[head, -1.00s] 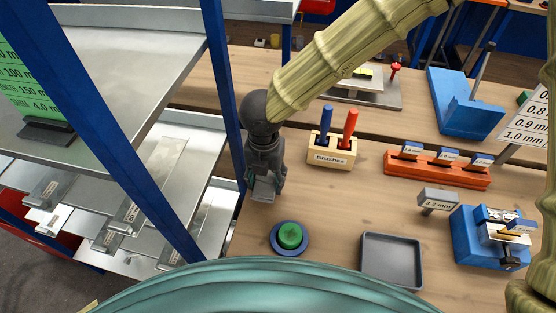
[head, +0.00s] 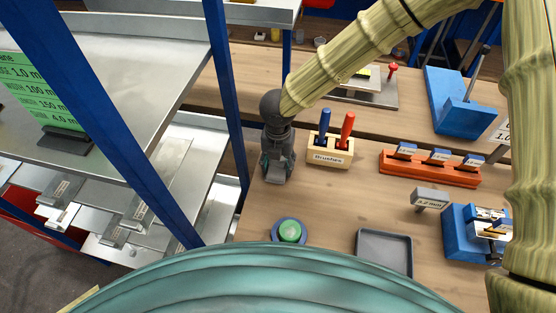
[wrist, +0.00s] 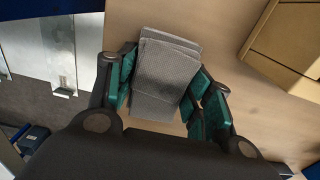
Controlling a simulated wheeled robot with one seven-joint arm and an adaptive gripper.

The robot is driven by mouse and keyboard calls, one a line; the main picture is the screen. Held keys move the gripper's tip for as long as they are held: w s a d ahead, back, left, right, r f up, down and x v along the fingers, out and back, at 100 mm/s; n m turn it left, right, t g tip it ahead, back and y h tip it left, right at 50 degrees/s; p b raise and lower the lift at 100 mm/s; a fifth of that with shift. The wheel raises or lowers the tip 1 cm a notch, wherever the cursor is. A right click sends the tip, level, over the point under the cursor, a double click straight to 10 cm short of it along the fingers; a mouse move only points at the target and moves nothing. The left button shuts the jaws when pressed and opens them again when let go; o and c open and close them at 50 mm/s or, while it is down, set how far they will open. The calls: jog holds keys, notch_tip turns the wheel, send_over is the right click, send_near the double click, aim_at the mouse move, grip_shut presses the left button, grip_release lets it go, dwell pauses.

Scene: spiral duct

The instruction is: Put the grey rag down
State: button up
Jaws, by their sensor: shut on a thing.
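The grey rag (wrist: 166,75) is a folded, ribbed cloth between the green-padded fingers of my gripper (wrist: 165,95) in the wrist view. My gripper is shut on it. In the head view my gripper (head: 275,172) points down over the left part of the wooden bench (head: 330,205), left of the brush holder. The rag (head: 274,179) shows there as a small grey patch at the fingertips. I cannot tell whether the rag touches the bench top.
A green button on a blue base (head: 289,231) and a grey tray (head: 384,251) sit nearer. A blue shelf post (head: 226,90) stands close on the left. Bench between them is bare.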

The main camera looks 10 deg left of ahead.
aim_at(278, 164)
jog(key=shift+f, duration=0.15)
jog(key=o, duration=1.2)
jog(key=shift+c, duration=0.2)
notch_tip(278, 164, up, 12)
jog(key=b, duration=0.2)
jog(key=shift+r+b, duration=0.2)
jog(key=shift+b, duration=0.15)
jog(key=shift+s+f, duration=0.1)
